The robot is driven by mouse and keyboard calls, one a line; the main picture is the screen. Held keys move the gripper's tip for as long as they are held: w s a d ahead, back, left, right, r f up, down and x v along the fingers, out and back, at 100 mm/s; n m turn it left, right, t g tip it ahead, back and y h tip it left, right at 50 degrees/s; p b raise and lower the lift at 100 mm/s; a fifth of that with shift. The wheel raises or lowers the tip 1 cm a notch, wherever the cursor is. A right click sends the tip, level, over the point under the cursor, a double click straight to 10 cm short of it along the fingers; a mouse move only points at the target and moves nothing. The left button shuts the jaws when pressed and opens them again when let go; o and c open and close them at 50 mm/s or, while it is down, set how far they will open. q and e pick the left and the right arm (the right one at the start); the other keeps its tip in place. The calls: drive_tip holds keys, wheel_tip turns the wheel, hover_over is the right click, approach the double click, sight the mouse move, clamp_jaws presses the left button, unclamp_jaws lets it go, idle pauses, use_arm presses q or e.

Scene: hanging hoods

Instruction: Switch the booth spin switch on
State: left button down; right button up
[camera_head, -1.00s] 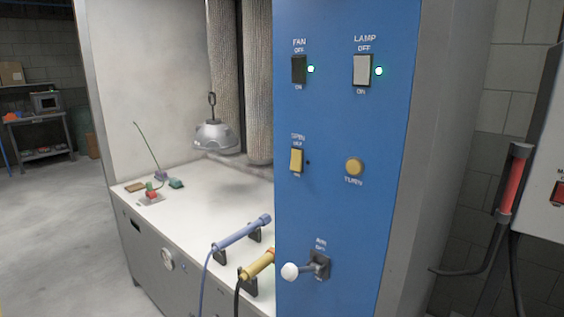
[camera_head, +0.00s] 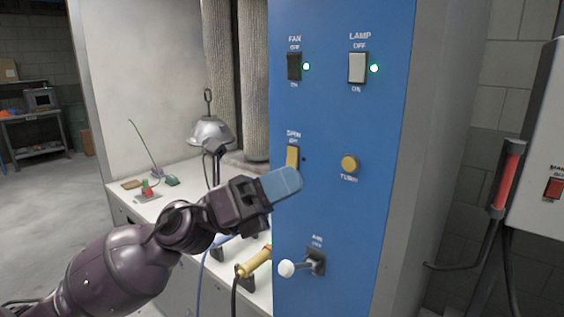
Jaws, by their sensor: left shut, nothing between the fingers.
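The yellow spin switch (camera_head: 292,157) is on the blue panel (camera_head: 340,220), under a SPIN label with OFF above it. A small dark indicator sits just right of it, unlit. My left gripper (camera_head: 286,186) is shut and empty, its blue-grey fingertips in front of the panel just below the spin switch. The fingers hide the switch's lower end and the label under it. I cannot tell whether the fingertips touch the switch. My right gripper is not in view.
The round yellow TURN knob (camera_head: 349,164) is to the right. The white-knobbed air lever (camera_head: 287,268) is below. A yellow-handled tool (camera_head: 254,262) rests on the white bench.

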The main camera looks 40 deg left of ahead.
use_arm(q)
drive_tip(key=a+r+m+g+y, duration=0.4)
drive_tip(key=a+m+y, duration=0.5)
drive_tip(key=m+y, duration=0.5)
drive_tip(key=shift+s+r+m+g+y, duration=0.15)
drive_tip(key=shift+r+m+g+y, duration=0.35)
drive_tip(key=shift+y, duration=1.5)
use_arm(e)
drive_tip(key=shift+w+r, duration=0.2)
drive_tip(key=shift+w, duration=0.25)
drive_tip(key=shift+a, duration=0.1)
